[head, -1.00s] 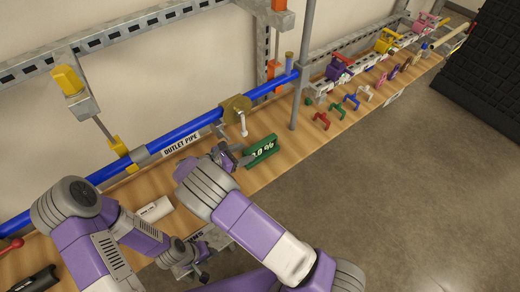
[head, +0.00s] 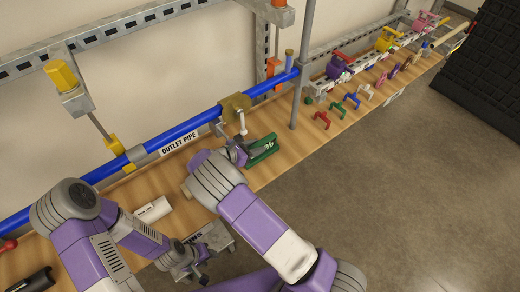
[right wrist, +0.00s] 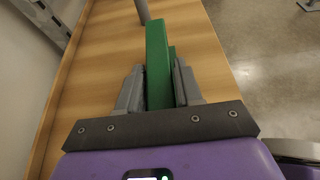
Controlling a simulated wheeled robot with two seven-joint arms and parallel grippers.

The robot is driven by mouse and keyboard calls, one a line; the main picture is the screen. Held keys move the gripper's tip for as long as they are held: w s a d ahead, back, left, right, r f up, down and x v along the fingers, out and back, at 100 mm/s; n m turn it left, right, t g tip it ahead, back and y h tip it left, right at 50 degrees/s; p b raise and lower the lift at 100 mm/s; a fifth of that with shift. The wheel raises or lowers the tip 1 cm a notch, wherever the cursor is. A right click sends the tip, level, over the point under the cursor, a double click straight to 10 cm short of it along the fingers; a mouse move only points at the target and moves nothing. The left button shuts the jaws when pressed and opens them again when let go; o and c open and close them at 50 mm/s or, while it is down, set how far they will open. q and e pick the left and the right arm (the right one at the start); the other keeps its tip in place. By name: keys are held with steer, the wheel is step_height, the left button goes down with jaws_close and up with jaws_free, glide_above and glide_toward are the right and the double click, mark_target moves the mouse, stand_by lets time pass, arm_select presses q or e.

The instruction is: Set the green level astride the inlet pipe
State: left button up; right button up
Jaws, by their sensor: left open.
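The green level (head: 264,148) stands on the wooden bench beside the brass-coloured fitting, with white marks on its face. My right gripper (head: 240,152) is at its left end and partly covers it. In the right wrist view the level (right wrist: 158,65) lies between the two fingers of the right gripper (right wrist: 159,72), very close to both; I cannot tell whether they press on it.
A grey upright post (head: 299,95) stands right of the level. Several coloured clips (head: 350,102) lie beyond it. A brass-coloured fitting (head: 236,106) sits on the pipe. Open floor (head: 400,200) is at right.

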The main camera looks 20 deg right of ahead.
jaws_close()
steer(key=shift+r, duration=0.15)
steer(key=shift+p, duration=0.3)
steer(key=s+p, duration=0.2)
steer(key=s, duration=1.6)
